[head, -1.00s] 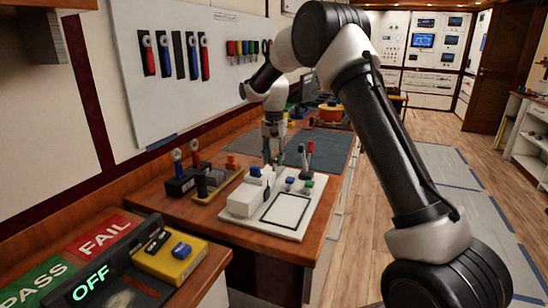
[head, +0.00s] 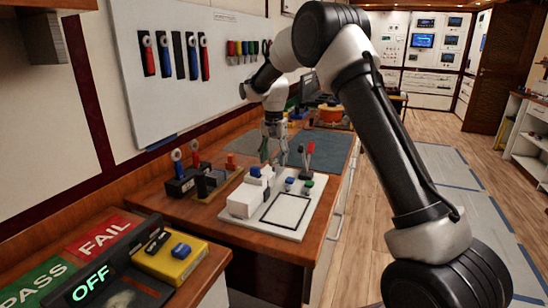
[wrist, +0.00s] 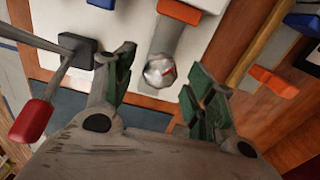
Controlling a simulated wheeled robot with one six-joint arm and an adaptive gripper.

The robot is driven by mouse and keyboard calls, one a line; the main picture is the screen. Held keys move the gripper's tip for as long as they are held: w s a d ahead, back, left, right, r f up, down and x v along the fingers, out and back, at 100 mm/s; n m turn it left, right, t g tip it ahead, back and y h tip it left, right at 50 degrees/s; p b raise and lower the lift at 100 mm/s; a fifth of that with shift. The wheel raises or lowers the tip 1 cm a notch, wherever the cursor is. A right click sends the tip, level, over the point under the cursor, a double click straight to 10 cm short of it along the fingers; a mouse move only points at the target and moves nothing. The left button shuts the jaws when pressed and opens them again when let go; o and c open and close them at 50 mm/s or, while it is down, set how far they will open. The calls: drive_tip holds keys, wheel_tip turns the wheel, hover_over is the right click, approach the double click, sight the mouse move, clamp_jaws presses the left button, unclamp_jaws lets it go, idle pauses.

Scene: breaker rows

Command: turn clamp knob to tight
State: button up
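In the wrist view a round silver knob (wrist: 160,71) with a small red mark sits at one end of a grey bar on the white fixture. It lies ahead of my gripper (wrist: 160,90), between the lines of its two green-padded fingers. The fingers are spread, with nothing between them, and do not appear to touch the knob. In the head view my gripper (head: 273,158) is over the far side of the white fixture board (head: 258,222); the silver knob cannot be made out there.
A red-handled lever (wrist: 33,120) stands close to my left finger in the wrist view; it also shows in the head view (head: 310,150). Blue and green knobs (head: 308,183) are on the board. Dark blocks with upright tools (head: 183,186) stand left of it.

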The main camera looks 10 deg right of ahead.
sight(274, 159)
wheel_tip(274, 159, up, 12)
idle(0.6)
drive_tip(key=s+d+r+n+t, duration=0.1)
drive_tip(key=s+d+r, duration=0.2)
drive_tip(key=s, duration=0.4)
drive_tip(key=s+d+r+n, duration=0.1)
drive_tip(key=s+d+r, duration=0.3)
drive_tip(key=s, duration=0.4)
drive_tip(key=s+d+r+n+t, duration=0.1)
drive_tip(key=s+d+r, duration=0.2)
drive_tip(key=s, duration=0.4)
drive_tip(key=s+d+f+n+t, duration=0.1)
drive_tip(key=s+d+f+n, duration=0.1)
drive_tip(key=s, duration=0.9)
drive_tip(key=s+d+f+n+t, duration=0.1)
drive_tip(key=s+d+f, duration=0.2)
drive_tip(key=s, duration=0.7)
wheel_tip(274, 159, down, 2)
drive_tip(key=shift+s+f+n, duration=0.15)
drive_tip(key=shift+s+n, duration=0.25)
